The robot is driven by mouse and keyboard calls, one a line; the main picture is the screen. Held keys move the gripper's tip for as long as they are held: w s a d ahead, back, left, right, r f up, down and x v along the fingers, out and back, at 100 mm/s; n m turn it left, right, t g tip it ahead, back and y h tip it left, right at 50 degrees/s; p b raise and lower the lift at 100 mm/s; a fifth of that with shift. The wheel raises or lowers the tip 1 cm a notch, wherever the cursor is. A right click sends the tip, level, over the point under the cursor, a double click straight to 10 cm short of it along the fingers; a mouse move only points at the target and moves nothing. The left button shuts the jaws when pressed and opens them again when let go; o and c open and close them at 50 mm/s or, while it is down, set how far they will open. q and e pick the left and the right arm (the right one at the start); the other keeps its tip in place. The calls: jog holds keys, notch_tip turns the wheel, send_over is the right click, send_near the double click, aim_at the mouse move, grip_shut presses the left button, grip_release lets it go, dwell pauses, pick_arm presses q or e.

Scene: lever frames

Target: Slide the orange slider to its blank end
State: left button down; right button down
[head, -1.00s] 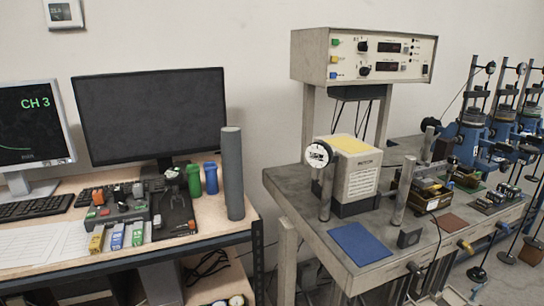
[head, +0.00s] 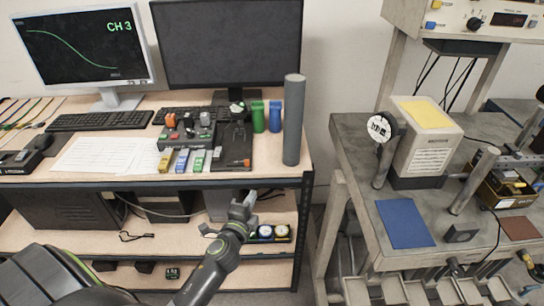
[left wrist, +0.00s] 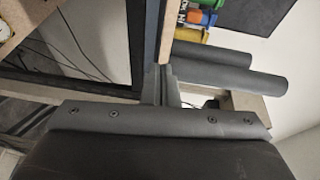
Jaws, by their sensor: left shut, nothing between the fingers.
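A dark control box (head: 188,133) with coloured controls stands on the wooden desk, left of the black board (head: 234,146). An orange block (head: 170,120) shows at the box's upper left. A small orange-red piece (head: 245,162) shows at the black board's lower right; I cannot tell for sure which is the slider, nor read end markings. My left gripper (head: 248,198) is shut and empty, below the desk's front edge and apart from both. It also shows shut in the left wrist view (left wrist: 161,72). My right gripper is not in view.
A grey cylinder (head: 294,120) stands near the desk's right end, beside green (head: 258,116) and blue (head: 275,116) objects. Coloured blocks line the front of the box. The desk's front edge (head: 120,181) lies above my gripper. A grey bench (head: 355,160) stands right, across a gap.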

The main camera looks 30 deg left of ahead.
aim_at(252, 174)
pick_arm(q)
jog(key=shift+m+t, duration=0.4)
jog(key=w+r, duration=0.1)
jog(key=w, duration=0.2)
jog(key=w+a+r, duration=0.1)
jog(key=w, duration=0.3)
jog(key=w+r, duration=0.1)
jog(key=w, duration=0.2)
jog(key=shift+w+a+r, duration=0.2)
jog(key=shift+w+r, duration=0.1)
jog(key=s+a, duration=0.1)
jog(key=a, duration=0.2)
jog(key=shift+s, duration=0.35)
jog(key=shift+s+a, duration=0.25)
jog(key=shift+s, duration=0.05)
jog(key=shift+w, duration=0.1)
